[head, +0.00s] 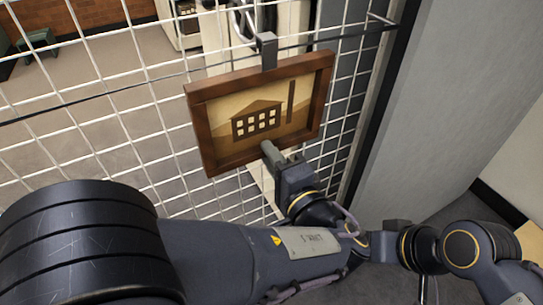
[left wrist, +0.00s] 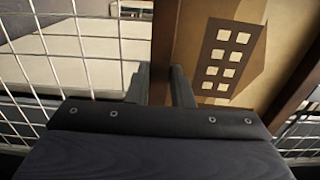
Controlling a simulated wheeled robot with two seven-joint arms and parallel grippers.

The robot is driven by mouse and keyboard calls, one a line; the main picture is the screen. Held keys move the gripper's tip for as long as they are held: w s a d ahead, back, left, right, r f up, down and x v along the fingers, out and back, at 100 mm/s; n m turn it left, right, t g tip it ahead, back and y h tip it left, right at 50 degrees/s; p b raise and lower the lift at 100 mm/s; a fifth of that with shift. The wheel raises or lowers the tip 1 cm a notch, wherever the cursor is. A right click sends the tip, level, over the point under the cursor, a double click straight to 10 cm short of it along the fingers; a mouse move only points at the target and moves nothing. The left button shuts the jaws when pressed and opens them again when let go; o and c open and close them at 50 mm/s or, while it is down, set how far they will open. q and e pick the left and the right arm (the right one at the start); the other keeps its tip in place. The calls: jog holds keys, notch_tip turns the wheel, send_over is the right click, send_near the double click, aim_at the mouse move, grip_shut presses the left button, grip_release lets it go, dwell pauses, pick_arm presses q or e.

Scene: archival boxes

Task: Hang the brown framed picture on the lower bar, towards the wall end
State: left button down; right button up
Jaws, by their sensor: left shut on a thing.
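The brown framed picture (head: 318,95), with a dark building on a tan ground, is upright and slightly tilted in front of the white wire mesh. My left gripper (head: 273,150) is shut on its lower frame edge. In the left wrist view, the fingers (left wrist: 162,85) stand on either side of the brown frame strip (left wrist: 163,45). A grey hanger (head: 267,48) rises from the top of the frame and overlaps a thin dark bar (head: 130,92) across the mesh; whether it rests on the bar I cannot tell. My right gripper is not seen.
The white mesh (head: 100,130) fills the left and middle. A grey wall panel (head: 440,100) with a dark edge stands to the right of the picture. Pale cabinet-like units (head: 185,25) and a dark green stool (head: 38,40) are behind the mesh.

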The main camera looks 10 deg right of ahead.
pick_arm(q)
jog(key=shift+f+b, duration=0.65)
jog(key=shift+f, duration=0.1)
jog(key=c, duration=1.2)
grip_release()
jog(key=shift+c, duration=0.2)
jog(key=shift+s, duration=0.1)
jog(key=v, duration=1)
jog(key=shift+s+b, duration=0.35)
jog(key=shift+b, duration=0.1)
jog(key=shift+s+d, duration=0.1)
jog(key=shift+d, duration=0.1)
